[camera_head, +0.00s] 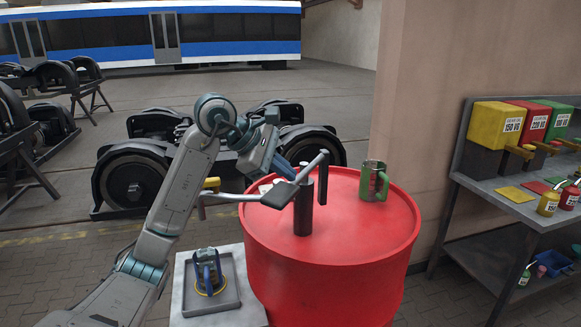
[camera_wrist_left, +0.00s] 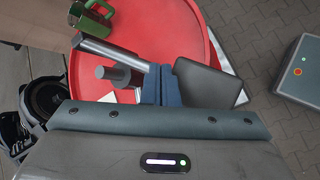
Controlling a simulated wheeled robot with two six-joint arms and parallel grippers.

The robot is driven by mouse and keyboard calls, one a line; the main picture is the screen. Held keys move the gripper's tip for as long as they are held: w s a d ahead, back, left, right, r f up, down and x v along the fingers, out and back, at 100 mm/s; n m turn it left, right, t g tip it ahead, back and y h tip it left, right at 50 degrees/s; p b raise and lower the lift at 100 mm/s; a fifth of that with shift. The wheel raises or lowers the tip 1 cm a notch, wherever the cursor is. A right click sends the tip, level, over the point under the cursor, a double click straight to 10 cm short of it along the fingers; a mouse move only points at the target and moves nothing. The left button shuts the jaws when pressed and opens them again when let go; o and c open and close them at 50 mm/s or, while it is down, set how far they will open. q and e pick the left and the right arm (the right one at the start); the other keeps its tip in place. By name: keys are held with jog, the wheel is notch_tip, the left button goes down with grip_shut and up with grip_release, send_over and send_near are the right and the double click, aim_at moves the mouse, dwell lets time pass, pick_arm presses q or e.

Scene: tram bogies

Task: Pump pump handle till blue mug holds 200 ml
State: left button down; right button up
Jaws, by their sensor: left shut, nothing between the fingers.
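The pump stands on top of a red drum (camera_head: 330,255). It has a black column (camera_head: 304,212), a grey lever bar (camera_head: 312,167) and a spout pipe (camera_head: 232,198) reaching left. The lever bar also shows in the left wrist view (camera_wrist_left: 108,51). A blue mug (camera_head: 208,272) with a yellow ring stands in a grey tray below and left of the drum; its inside and fill level cannot be read. My left gripper (camera_head: 287,172) is shut and empty, close to the pump handle; its blue fingers also show in the wrist view (camera_wrist_left: 160,87). Contact cannot be told. My right gripper is out of view.
A green mug (camera_head: 374,182) stands at the drum's back right. A shelf (camera_head: 500,192) on the right carries yellow, red and green boxes. Wheeled bogies (camera_head: 130,185) stand behind, and a blue-white tram (camera_head: 230,35) farther back. Floor between bogies and tram is clear.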

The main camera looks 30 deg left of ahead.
aim_at(285, 183)
pick_arm(q)
jog(key=shift+r+p, duration=1.4)
jog(key=shift+r, duration=0.4)
notch_tip(285, 183, up, 5)
jog(key=p, duration=0.4)
jog(key=shift+w, duration=0.1)
jog(key=shift+f, duration=0.1)
